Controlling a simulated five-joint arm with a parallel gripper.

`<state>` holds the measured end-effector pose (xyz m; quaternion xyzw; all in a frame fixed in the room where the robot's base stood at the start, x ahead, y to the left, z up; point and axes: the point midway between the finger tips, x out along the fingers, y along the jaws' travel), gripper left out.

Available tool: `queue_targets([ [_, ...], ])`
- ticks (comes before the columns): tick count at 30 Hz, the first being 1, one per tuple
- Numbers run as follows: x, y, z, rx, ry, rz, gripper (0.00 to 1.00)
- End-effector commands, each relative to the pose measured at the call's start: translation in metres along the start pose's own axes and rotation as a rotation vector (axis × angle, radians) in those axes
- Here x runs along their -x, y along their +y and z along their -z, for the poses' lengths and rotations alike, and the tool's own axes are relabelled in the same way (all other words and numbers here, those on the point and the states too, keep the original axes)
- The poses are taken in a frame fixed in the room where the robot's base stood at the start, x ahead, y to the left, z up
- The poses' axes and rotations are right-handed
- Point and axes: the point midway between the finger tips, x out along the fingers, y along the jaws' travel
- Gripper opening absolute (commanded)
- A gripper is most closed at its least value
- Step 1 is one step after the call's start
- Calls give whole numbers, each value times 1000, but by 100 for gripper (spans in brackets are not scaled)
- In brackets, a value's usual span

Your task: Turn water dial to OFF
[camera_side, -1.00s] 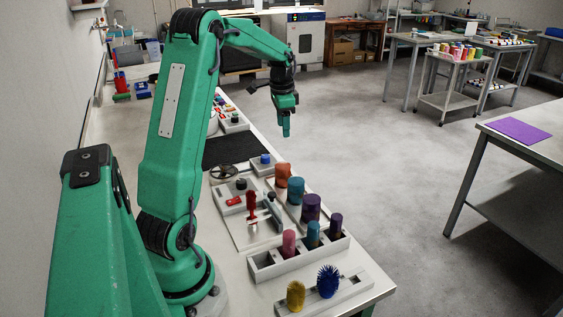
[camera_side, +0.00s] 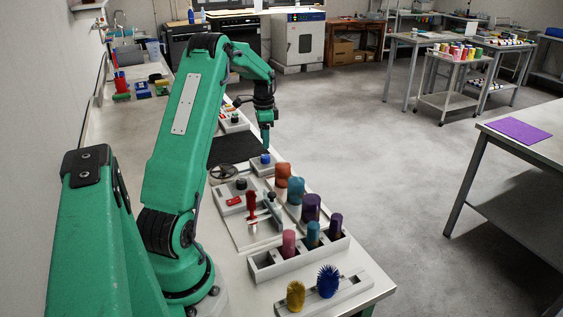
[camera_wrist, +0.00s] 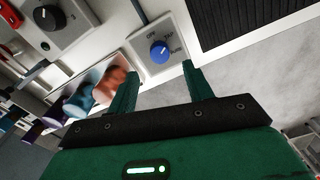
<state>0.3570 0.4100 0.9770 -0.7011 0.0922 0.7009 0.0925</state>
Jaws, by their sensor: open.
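The water dial is a round blue knob (camera_wrist: 159,51) on a pale grey box (camera_wrist: 148,72), with small labels around it, one reading OFF. I cannot tell which label it points to. It also shows in the side view as a small blue knob (camera_side: 265,158) near the bench's right edge. My gripper (camera_wrist: 160,74) is open and empty, with its two fingers either side of the dial's line of sight in the wrist view. In the side view my gripper (camera_side: 266,141) hangs above the dial, apart from it.
A black ribbed mat (camera_side: 226,150) lies beyond the dial box. Orange, teal and purple cylinders stand in racks (camera_side: 300,262) towards the front. Open floor lies right of the bench.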

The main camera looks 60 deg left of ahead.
Motion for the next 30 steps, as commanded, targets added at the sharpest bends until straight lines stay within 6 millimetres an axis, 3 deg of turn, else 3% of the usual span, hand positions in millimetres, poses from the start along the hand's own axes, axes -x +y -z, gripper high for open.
queue_targets([
  [15, -58, 1, 0, 0, -1, -1, 51],
  [27, -65, 1, 0, 1, 0, -1, 51],
  [28, -65, 1, 0, 1, 0, 0, 49],
  [30, -64, 1, 0, 1, 0, 0, 35],
])
